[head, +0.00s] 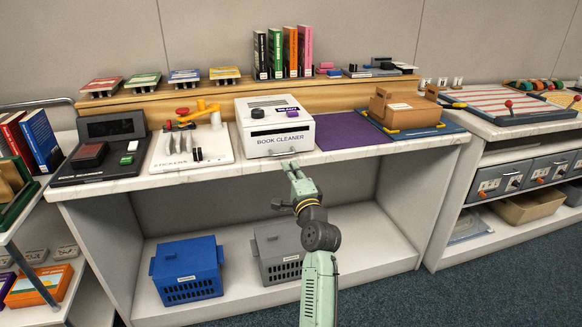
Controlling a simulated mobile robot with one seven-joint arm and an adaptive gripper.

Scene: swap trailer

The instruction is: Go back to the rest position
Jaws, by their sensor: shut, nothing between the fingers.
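My gripper (289,164) is shut and empty. It is at the front edge of the worktop, just in front of the white book cleaner (276,130), and points toward it. My arm reaches up from the bottom of the head view, in front of the open lower shelf. I cannot tell whether the fingertips touch the worktop edge or the cleaner.
The worktop (350,153) holds a dark scanner unit (100,150), a white sticker station (190,150), a purple mat (348,131) and a brown box (408,110). Blue (187,270) and grey (278,250) crates stand below. Carpet (490,270) is clear at lower right.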

